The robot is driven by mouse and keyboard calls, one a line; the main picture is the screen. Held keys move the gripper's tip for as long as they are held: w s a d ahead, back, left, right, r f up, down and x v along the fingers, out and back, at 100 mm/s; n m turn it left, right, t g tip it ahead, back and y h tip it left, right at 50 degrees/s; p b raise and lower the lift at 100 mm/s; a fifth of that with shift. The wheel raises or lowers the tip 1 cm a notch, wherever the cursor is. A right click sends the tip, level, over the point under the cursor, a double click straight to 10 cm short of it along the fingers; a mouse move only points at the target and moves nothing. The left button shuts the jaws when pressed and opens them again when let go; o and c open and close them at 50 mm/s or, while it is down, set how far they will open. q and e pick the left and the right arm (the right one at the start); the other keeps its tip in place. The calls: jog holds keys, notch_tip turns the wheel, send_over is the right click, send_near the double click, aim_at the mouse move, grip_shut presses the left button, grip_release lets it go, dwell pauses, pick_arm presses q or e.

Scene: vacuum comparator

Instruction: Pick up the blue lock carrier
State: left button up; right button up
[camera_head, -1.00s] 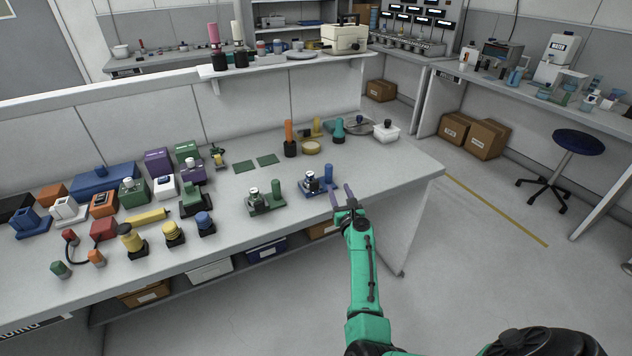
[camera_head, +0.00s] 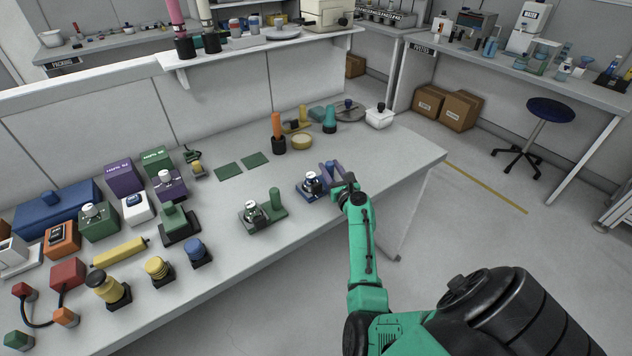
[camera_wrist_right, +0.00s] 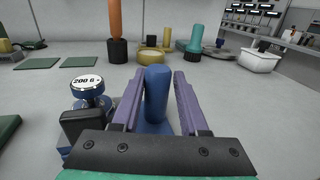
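The blue lock carrier (camera_head: 306,193) sits on the bench near its right front edge. It has a blue base, an upright blue post (camera_wrist_right: 157,95) and a round weight marked 200 G (camera_wrist_right: 88,90) beside the post. My right gripper (camera_head: 328,168) is at the carrier. In the right wrist view its two purple fingers (camera_wrist_right: 157,90) stand open on either side of the post. A narrow gap shows between the post and the fingers. The left gripper is not in view.
A similar green carrier (camera_head: 262,214) stands to the left. Behind are an orange-handled tool (camera_head: 277,130), a yellow dish (camera_head: 301,141), a teal-handled piece (camera_head: 329,119) and a white container (camera_head: 379,117). Two green pads (camera_head: 229,171) lie flat. The bench's right end is clear.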

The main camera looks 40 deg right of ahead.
jog(key=shift+s+r, duration=0.3)
jog(key=shift+s, duration=0.1)
grip_shut()
jog(key=shift+w+f, duration=0.1)
jog(key=shift+w, duration=0.15)
jog(key=shift+w+f, duration=0.1)
jog(key=shift+w, duration=0.05)
jog(key=shift+r, duration=0.35)
notch_tip(320, 180, up, 8)
jog(key=p, duration=0.4)
jog(key=shift+r+p, duration=0.25)
jog(key=shift+p, duration=0.1)
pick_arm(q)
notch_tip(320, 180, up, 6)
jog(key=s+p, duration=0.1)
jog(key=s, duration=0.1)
pick_arm(e)
notch_tip(320, 180, up, 11)
